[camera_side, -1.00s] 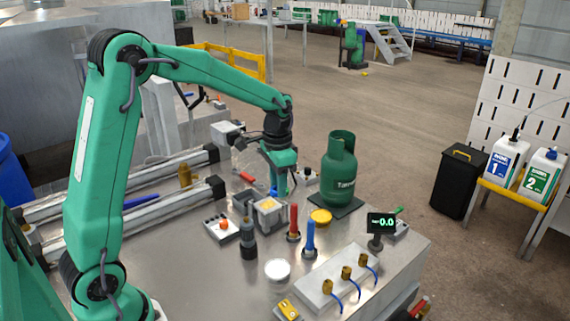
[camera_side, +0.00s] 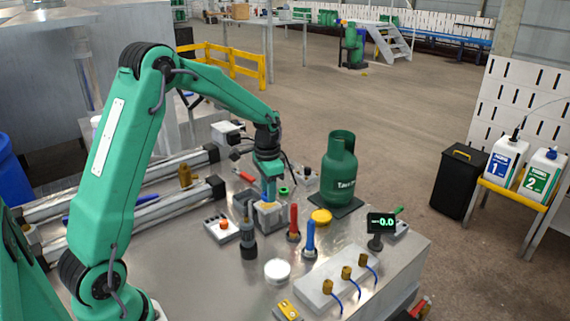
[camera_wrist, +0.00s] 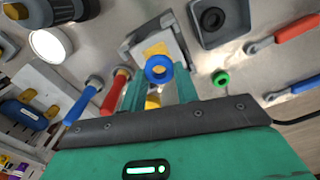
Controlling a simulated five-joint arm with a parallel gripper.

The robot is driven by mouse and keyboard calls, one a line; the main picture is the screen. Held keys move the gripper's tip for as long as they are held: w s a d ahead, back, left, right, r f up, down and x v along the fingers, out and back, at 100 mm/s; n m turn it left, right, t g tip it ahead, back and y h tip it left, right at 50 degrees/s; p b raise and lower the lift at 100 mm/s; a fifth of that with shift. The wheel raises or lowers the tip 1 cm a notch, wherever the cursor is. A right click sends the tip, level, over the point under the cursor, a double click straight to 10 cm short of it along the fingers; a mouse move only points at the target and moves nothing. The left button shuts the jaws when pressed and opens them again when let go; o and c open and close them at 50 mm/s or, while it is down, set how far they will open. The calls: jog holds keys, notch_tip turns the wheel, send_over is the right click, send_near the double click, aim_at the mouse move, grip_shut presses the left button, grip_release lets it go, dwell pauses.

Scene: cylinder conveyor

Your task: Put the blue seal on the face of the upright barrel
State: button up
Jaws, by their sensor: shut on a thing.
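The blue seal (camera_wrist: 159,69) is a small ring held between the fingertips of my gripper (camera_wrist: 160,75) in the wrist view. In the side view my gripper (camera_side: 268,197) points down just above a grey holder block (camera_side: 267,217). A yellow brass piece (camera_wrist: 154,49) shows in this block, partly behind the blue seal in the wrist view. It seems to be the upright barrel, but its face is mostly hidden. I cannot tell whether the seal touches it.
A green ring (camera_wrist: 221,79) lies right of the block in the wrist view. Red (camera_side: 294,222) and blue (camera_side: 310,237) handled tools stand nearby. A dark tool (camera_side: 248,240), a white disc (camera_side: 277,271) and a green gas cylinder (camera_side: 339,177) stand around the block.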

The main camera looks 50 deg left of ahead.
jog(key=shift+f, duration=0.9)
jog(key=shift+f, duration=0.15)
jog(key=o, duration=0.9)
jog(key=shift+o, duration=0.2)
notch_tip(320, 180, up, 12)
